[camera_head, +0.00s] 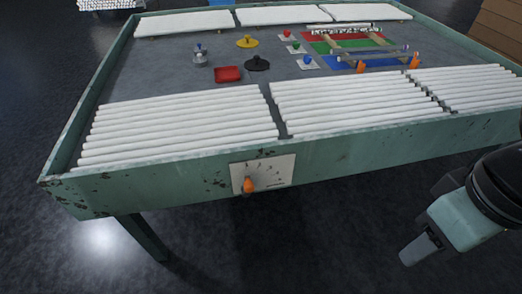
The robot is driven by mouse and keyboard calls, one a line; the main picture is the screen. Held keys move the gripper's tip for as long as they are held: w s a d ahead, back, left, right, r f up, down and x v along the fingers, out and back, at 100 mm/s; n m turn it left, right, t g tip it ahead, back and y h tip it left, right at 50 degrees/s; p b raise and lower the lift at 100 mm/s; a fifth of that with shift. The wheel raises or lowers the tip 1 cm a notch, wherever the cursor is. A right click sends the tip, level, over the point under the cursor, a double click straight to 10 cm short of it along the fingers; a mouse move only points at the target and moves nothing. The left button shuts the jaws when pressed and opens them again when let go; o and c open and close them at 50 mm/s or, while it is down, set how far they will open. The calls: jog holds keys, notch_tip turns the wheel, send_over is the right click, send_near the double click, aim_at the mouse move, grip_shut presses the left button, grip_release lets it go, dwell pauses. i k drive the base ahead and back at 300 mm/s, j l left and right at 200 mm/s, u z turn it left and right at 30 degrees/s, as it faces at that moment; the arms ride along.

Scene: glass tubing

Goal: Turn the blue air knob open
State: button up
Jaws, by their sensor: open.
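The blue knob (308,59) sits on a small white plate on the tabletop, right of centre and toward the back. It is small in the head view, and I cannot tell its exact turn angle. A green knob (295,46) and a red knob (287,34) on similar plates stand behind it in a row. My gripper (420,249) is at the lower right, outside the table's front edge, pointing down and left, far from the blue knob. It is open and nothing shows in it; only part of its fingers is visible.
The green table (120,205) has a raised rim. White tube rows (180,127) line its front, with more at the back. An orange knob (249,185) is on the front panel. A red tray (228,74), black and yellow items, and a burner-like rack (355,48) surround the knobs.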

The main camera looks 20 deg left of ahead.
aim_at(308, 59)
jog(key=i+u, duration=0.35)
jog(key=i, duration=0.45)
jog(key=i+l+u, duration=0.2)
jog(key=i+u, duration=0.15)
jog(key=i, duration=0.45)
